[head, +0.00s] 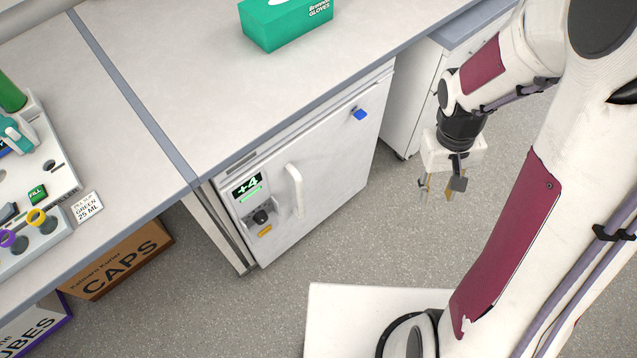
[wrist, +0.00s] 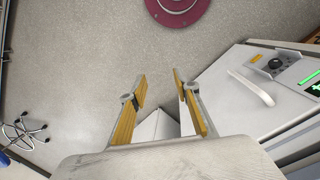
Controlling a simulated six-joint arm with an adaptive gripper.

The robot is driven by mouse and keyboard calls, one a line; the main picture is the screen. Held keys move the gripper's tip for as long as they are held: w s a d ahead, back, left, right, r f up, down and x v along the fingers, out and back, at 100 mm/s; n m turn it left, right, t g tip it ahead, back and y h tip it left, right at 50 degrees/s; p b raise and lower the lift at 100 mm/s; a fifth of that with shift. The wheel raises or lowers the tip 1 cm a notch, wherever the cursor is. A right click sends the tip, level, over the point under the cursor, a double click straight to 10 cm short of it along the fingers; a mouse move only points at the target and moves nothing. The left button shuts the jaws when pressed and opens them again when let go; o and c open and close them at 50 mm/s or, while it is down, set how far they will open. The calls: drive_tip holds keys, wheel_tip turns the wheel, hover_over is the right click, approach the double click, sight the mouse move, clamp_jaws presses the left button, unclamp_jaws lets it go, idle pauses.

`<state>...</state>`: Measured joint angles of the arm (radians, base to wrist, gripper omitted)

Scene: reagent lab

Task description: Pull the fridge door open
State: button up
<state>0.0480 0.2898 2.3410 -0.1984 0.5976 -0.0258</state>
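The white fridge (head: 335,150) stands under the bench, and its door looks shut. Its white vertical handle (head: 295,190) is on the left part of the door, beside a panel with a green "+4" display (head: 246,186). A blue tab (head: 360,114) is at the door's upper right. My gripper (head: 438,190) hangs in front of and to the right of the fridge, apart from the handle. In the wrist view its two yellow-padded fingers (wrist: 157,88) are spread with nothing between them. The handle also shows in the wrist view (wrist: 252,87), to the right of the fingers.
A bench top (head: 170,80) runs above the fridge with a green glove box (head: 285,25). A cardboard caps box (head: 120,258) stands on the floor left of the fridge. A white drawer unit (head: 415,95) is to the right. The floor (head: 350,235) before the door is clear.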

drive_tip(key=w+a+f+n, duration=0.1)
drive_tip(key=w+f+n, duration=0.15)
drive_tip(key=f, duration=0.85)
drive_tip(key=w+f+n, duration=0.1)
drive_tip(key=w+f, duration=0.2)
drive_tip(key=f, duration=0.7)
drive_tip(key=s+a+f+n+t+y, duration=0.1)
drive_tip(key=a+f+n+y, duration=0.1)
drive_tip(key=a+f, duration=0.45)
drive_tip(key=a+f+n+t+y, duration=0.2)
drive_tip(key=a+f+y, duration=0.1)
drive_tip(key=f, duration=0.7)
drive_tip(key=s+a+f+n+t+y, duration=0.1)
drive_tip(key=a+y, duration=0.2)
drive_tip(key=a, duration=0.2)
drive_tip(key=s+a+f+t+y, duration=0.1)
drive_tip(key=a+f+y, duration=0.1)
drive_tip(key=a, duration=0.3)
drive_tip(key=w+a+r+t+y, duration=0.1)
drive_tip(key=w+r+t+y, duration=0.1)
drive_tip(key=r, duration=0.5)
drive_tip(key=w+a+r+n+t+y, duration=0.1)
drive_tip(key=w+a+r+t+y, duration=0.1)
drive_tip(key=r, duration=0.6)
drive_tip(key=shift+w+a+t+y, duration=0.3)
drive_tip(key=shift+w+t+y, duration=0.35)
drive_tip(key=shift+t+y, duration=0.4)
